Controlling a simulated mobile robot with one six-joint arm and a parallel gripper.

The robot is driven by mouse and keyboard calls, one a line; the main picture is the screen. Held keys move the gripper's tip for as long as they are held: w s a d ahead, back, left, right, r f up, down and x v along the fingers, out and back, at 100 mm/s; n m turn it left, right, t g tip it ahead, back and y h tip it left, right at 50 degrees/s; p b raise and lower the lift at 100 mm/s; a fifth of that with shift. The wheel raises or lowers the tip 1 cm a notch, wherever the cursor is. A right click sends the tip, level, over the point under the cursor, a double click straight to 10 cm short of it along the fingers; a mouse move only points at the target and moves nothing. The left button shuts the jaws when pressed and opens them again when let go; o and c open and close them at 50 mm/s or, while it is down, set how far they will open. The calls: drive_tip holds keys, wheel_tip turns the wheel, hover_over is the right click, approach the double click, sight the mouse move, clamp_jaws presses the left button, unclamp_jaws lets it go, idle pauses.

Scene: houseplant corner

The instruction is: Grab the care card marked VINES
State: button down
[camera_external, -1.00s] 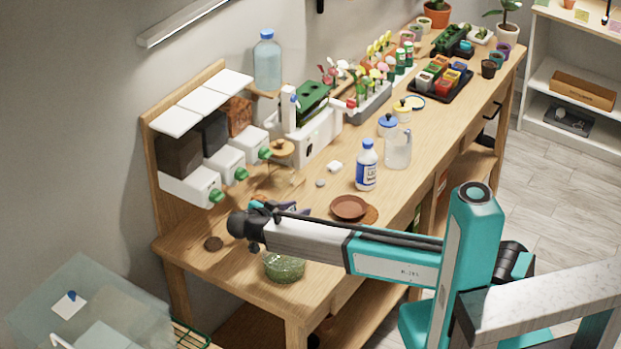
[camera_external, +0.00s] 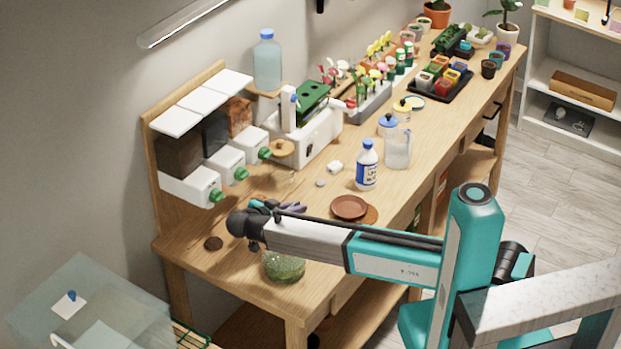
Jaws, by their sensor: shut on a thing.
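My gripper (camera_external: 252,243) is at the end of my arm, low over the near left part of the wooden bench. Its dark wrist hides most of the fingers. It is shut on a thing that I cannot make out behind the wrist. No card with the word VINES can be read in this view, so I cannot tell where that care card is.
A glass bowl of green matter (camera_external: 285,266) stands just below my arm at the bench's near edge. A brown saucer (camera_external: 349,207), a white bottle with a blue label (camera_external: 366,166) and a clear jug (camera_external: 398,150) stand to the right. Dispensers (camera_external: 189,187) line the wall.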

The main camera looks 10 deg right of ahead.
drive_tip(key=shift+r+b, duration=1.7)
drive_tip(key=shift+r, duration=3.15)
